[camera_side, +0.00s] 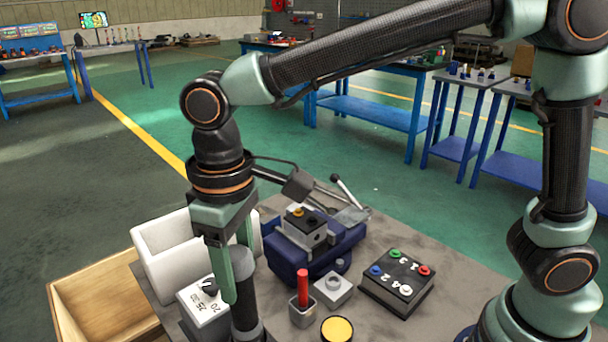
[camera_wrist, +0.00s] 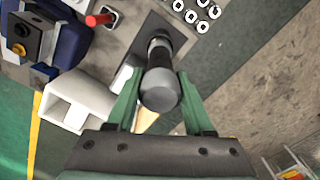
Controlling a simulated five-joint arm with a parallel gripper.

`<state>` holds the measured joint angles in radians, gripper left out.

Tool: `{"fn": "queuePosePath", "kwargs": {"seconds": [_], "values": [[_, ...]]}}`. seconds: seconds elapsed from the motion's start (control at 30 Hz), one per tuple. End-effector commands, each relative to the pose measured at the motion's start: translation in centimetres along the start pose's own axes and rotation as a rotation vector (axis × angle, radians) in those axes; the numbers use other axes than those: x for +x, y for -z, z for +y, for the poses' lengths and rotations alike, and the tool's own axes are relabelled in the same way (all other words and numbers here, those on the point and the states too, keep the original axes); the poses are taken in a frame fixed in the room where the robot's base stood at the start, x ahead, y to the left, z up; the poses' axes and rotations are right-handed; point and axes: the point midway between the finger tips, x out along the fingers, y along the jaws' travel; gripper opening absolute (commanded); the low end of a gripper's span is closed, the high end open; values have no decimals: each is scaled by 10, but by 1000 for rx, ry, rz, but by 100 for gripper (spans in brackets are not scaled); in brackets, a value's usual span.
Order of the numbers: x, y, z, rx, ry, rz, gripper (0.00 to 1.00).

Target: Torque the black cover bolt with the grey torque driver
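The grey torque driver (camera_side: 243,262) stands upright at the near left of the bench, with a grey cap and black body. It also shows end-on in the wrist view (camera_wrist: 160,92). My gripper (camera_side: 236,290) points down with its green fingers on either side of the driver; in the wrist view the fingers (camera_wrist: 162,76) look spread, with small gaps beside it. The black cover bolt (camera_side: 312,221) sits on a grey block in a blue vice (camera_side: 283,262), beside a gold bolt (camera_side: 298,212). The driver's lower end is hidden in the side view.
A white dial box (camera_side: 203,310) and a white bin (camera_side: 165,250) stand left of the driver. A red tool in a holder (camera_side: 303,310), a grey block (camera_side: 334,289), a yellow button (camera_side: 337,329) and a black button box (camera_side: 398,284) lie to its right.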

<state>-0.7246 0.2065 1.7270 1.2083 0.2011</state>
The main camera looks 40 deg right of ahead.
Motion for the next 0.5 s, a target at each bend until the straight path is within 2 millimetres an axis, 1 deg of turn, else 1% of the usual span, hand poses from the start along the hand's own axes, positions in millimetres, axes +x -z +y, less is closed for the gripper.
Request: {"fn": "queuePosePath", "kwargs": {"seconds": [0.27, 0.5], "values": [[-2, 1, 0, 0, 1, 5, 0], [-11, 1, 0, 0, 1, 6, 0]]}}
